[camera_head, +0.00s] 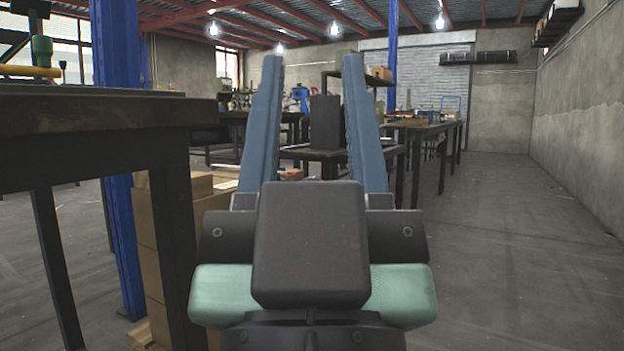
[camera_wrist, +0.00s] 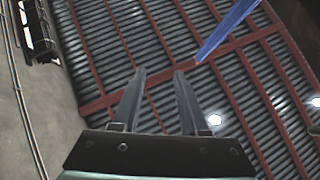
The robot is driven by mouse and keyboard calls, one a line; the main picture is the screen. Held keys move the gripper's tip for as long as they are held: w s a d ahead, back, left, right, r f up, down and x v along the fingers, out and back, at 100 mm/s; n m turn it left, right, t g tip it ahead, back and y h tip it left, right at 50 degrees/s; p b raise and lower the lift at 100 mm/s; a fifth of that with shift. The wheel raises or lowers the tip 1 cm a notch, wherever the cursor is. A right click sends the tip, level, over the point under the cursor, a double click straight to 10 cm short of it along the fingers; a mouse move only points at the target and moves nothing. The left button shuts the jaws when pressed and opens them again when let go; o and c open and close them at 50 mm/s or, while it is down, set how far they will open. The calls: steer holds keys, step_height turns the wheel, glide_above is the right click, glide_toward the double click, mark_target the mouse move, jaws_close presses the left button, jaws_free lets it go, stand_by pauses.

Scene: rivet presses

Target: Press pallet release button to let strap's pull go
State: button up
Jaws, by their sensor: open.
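My gripper (camera_head: 310,62) is raised in the middle of the head view, its two blue-grey fingers pointing up and spread apart. Nothing is between them; the far tables only show through the gap. In the wrist view my gripper (camera_wrist: 159,72) is also open and empty, against the ceiling. I cannot make out a pallet, a strap or a release button in either view. A green knob-like part (camera_head: 41,50) and a yellow bar (camera_head: 30,71) show above the near workbench at the left, apart from my gripper; I cannot tell what they belong to.
The dark workbench (camera_head: 90,125) stands close at left, with cardboard boxes (camera_head: 150,255) below and a blue post (camera_head: 122,230) behind. A dark upright block (camera_head: 325,122) stands on a table ahead. More tables (camera_head: 425,125) stand farther back. Floor (camera_head: 510,260) at right is clear up to the wall.

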jaws_close()
stand_by(1.5)
